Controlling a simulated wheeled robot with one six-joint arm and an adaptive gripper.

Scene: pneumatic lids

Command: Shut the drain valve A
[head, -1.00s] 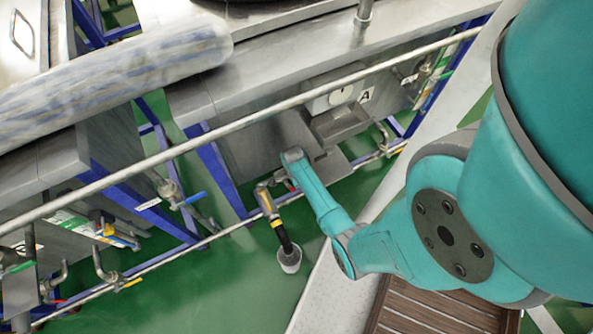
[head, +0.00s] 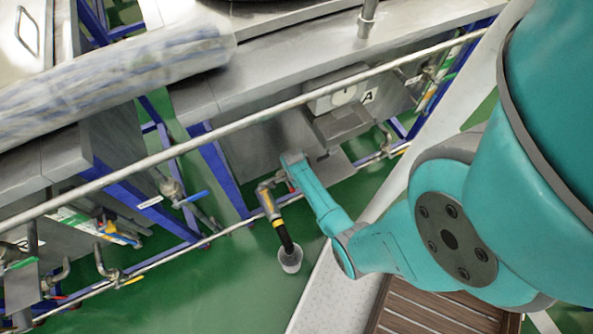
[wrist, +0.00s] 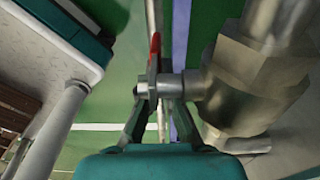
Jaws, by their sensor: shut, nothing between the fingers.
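The drain valve A is a brass-coloured metal fitting (wrist: 240,85) with a red lever (wrist: 154,55), large at the right of the wrist view. My gripper (wrist: 160,90) is shut and empty. Its tips are right at the lever's near end, beside the valve body; I cannot tell whether they touch it. In the head view the valve (head: 266,188) sits under the unit marked A (head: 368,96), at the top of a black and yellow drain pipe (head: 280,228). There my arm's end covers the gripper and most of the lever.
The drain pipe ends in a white floor cup (head: 290,260). A long rail (head: 170,152) crosses in front of the units, and a thin low pipe (head: 180,257) runs near the floor. Green floor (head: 215,295) is clear in front.

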